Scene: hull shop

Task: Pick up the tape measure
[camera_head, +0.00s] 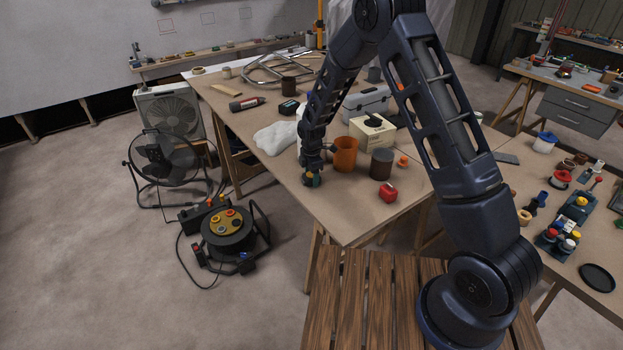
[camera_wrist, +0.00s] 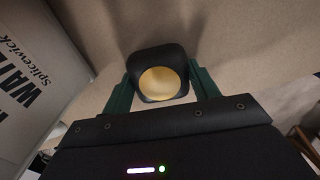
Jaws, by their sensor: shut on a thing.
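The tape measure (camera_wrist: 160,77), a rounded black case with a round yellow face, sits between the two green fingers of my gripper (camera_wrist: 160,88) in the wrist view. The fingers press on it from both sides. In the head view my gripper (camera_head: 312,181) points down at the left edge of the brown table (camera_head: 345,212). A small bit of yellow shows there at its tips, and the rest of the tape measure is hard to make out. I cannot tell whether it touches the tabletop.
An orange cup (camera_head: 345,154), a dark brown can (camera_head: 381,164) and a red object (camera_head: 388,192) stand right of my gripper. A white lettered container (camera_wrist: 38,85) is close on the left in the wrist view. A crumpled white cloth (camera_head: 275,138) lies behind. The table's near corner is clear.

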